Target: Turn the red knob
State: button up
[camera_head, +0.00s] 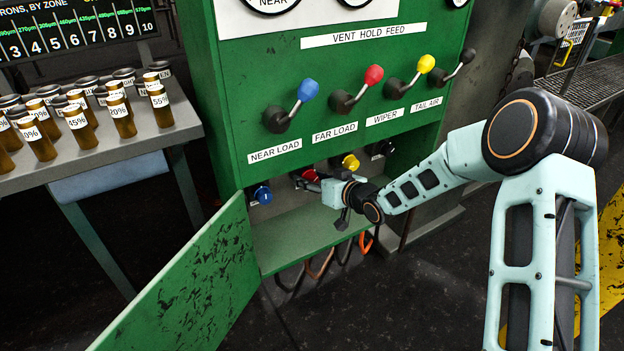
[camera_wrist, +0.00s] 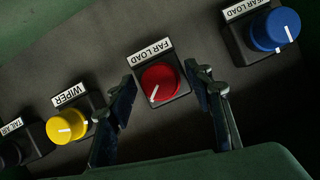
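The red knob (camera_wrist: 160,83), labelled FAR LOAD, is in the middle of the wrist view. Its white pointer line points down and slightly left in that picture. My gripper (camera_wrist: 164,88) is open, with one finger on each side of the red knob; I cannot tell whether either finger touches it. In the head view the red knob (camera_head: 309,175) shows inside the open cabinet recess, partly covered by my gripper (camera_head: 318,185).
The blue knob (camera_wrist: 274,30) and yellow knob (camera_wrist: 67,127) flank the red one. Above the recess are levers with coloured balls, such as the red lever ball (camera_head: 373,75). The open green door (camera_head: 195,285) hangs at left. Cables hang below the cabinet.

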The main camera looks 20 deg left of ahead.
jog(key=v, duration=1.2)
dwell(0.3)
